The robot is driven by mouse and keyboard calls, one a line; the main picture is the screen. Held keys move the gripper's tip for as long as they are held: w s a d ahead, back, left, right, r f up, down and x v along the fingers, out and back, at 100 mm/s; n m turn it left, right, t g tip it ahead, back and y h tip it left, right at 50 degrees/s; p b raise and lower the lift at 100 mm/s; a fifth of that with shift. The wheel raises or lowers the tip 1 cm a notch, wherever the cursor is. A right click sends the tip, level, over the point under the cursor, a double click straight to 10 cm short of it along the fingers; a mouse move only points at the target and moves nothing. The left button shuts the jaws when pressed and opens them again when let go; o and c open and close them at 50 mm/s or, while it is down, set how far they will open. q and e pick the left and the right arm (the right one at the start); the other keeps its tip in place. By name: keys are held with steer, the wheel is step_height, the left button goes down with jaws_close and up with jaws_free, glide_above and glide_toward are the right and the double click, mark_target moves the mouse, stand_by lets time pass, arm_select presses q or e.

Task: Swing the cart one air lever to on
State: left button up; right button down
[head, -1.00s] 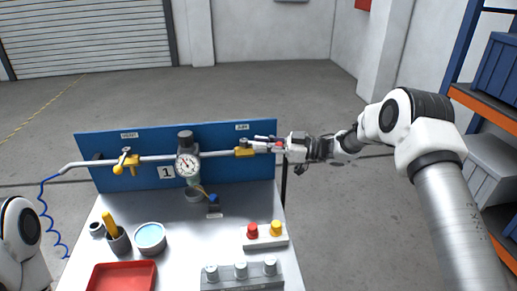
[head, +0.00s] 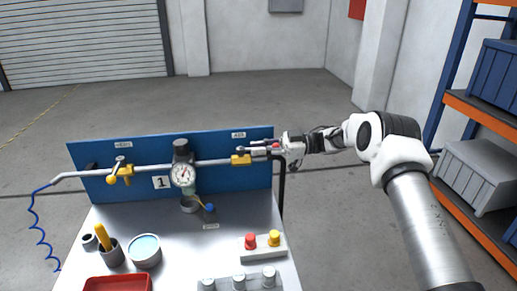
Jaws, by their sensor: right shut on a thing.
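The cart (head: 105,220) carries a blue back panel (head: 220,185) with a grey pipe along it and a plate marked 1 (head: 161,182). The air valve (head: 241,160), with a yellow body, sits at the pipe's right end under a small label (head: 239,135). My right gripper (head: 274,148) reaches in from the right and is shut on the air lever, just right of the yellow body. The fingers hide most of the lever, so its exact angle is hard to tell. My left gripper is not in view.
A second yellow valve (head: 121,174) and a round gauge (head: 183,175) sit left along the pipe. The cart top holds a red tray (head: 118,284), a blue-filled bowl (head: 145,249), and a box with red and yellow buttons (head: 262,247). Shelving (head: 480,120) stands at right.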

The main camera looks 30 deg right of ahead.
steer(key=shift+a+f, duration=0.1)
steer(key=shift+f, duration=0.05)
steer(key=c, duration=1.2)
jaws_free()
steer(key=shift+w+a, duration=0.15)
steer(key=shift+a, duration=0.05)
steer(key=v, duration=1.2)
